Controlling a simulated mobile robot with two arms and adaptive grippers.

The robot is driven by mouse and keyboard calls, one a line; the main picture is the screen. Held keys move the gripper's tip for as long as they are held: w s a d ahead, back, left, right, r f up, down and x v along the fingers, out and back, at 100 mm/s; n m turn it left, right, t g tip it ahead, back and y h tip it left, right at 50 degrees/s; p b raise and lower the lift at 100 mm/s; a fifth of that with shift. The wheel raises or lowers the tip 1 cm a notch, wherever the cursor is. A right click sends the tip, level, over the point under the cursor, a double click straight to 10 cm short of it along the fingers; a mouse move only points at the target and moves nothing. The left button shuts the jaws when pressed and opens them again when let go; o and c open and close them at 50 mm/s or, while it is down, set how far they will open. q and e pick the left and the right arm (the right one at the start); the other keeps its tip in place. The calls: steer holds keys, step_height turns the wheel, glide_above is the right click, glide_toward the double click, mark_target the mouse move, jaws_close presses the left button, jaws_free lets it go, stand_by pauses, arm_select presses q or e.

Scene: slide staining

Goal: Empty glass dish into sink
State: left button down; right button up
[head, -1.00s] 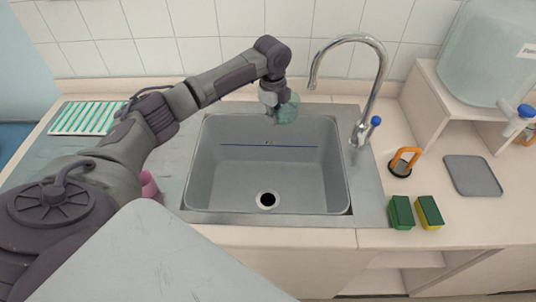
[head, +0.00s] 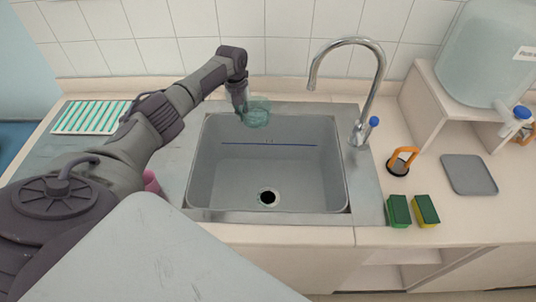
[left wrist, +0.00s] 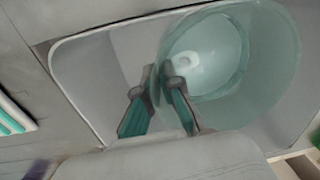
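The glass dish (head: 257,113) is a clear, teal-tinted round vessel above the back left part of the grey sink (head: 268,178). My left gripper (head: 241,112) holds it by its left side, and the dish looks roughly upright. In the left wrist view the dish (left wrist: 255,75) shows large, with its wall between the two teal-padded fingers (left wrist: 155,88). I see no coloured liquid in it, but cannot tell whether clear liquid is inside. The sink basin shows a drain and a blue line on its back wall. My right gripper is out of view.
A curved faucet (head: 373,85) stands right of the dish. A striped rack (head: 90,117) and a pink container (head: 152,183) are on the left. Two sponges (head: 398,210), an orange-handled item (head: 402,160) and a grey mat (head: 469,175) lie on the right.

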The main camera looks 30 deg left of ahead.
arm_select(q)
steer(key=shift+s+r+p, duration=0.1)
steer(key=shift+r+p, duration=0.05)
steer(key=shift+p, duration=0.35)
steer(key=d+t+y+p, duration=0.1)
steer(key=p, duration=0.4)
steer(key=shift+s+r, duration=0.15)
steer(key=shift+s, duration=0.25)
steer(key=s+d+t+y+p, duration=0.1)
steer(key=d+f+t+y+p, duration=0.1)
steer(key=y, duration=0.1)
steer(key=s+d+f+t+y+p, duration=0.1)
steer(key=t+p, duration=0.1)
steer(key=shift+s+d+y, duration=0.2)
steer(key=shift+s+y, duration=0.1)
steer(key=shift+s, duration=0.05)
steer(key=shift+s+d+r+m+t+y, duration=0.3)
steer(key=shift+r+t+y, duration=0.1)
steer(key=shift+t+y, duration=0.15)
